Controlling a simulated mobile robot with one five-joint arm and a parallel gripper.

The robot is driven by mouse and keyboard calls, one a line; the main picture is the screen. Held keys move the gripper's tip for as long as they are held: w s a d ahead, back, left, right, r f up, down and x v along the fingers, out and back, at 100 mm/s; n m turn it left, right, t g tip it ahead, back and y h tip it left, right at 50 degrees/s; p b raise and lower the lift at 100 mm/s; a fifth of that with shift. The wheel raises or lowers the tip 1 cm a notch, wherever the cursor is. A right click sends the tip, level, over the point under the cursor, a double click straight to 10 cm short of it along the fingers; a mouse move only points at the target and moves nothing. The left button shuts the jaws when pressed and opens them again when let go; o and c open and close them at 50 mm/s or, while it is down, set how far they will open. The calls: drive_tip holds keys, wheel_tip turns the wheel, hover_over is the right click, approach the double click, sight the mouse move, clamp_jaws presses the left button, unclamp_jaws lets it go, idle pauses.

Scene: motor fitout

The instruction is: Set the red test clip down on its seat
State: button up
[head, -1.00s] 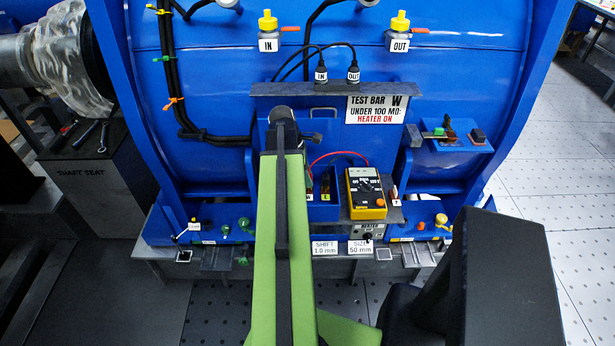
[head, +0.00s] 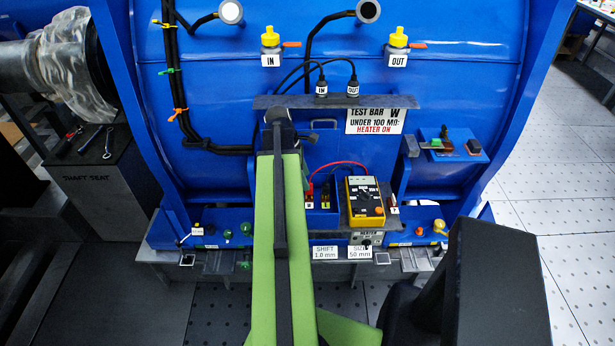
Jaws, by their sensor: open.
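The red test clip (head: 309,190) shows as a small red upright piece with a white label, at the left of a small blue holder (head: 322,211) just right of my green arm. A red lead arches from there to the yellow meter (head: 365,201). I cannot tell whether the clip is fully seated. A dark clip (head: 325,192) with a yellowish label stands beside it. My gripper (head: 304,138) is open, at the far end of my arm below the test bar's ledge. Its fingers are mostly hidden behind the arm, and nothing visible is held in it.
A grey ledge (head: 335,102) with the TEST BAR sign (head: 375,121) crosses above the holder. A red piece (head: 393,198) with a white label stands right of the meter. A blue shelf (head: 450,153) with small parts juts out at right.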

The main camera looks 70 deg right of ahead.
drive_tip(key=p+v, duration=0.5)
drive_tip(key=v, duration=0.2)
drive_tip(key=shift+r, duration=0.15)
drive_tip(key=shift+w, duration=0.1)
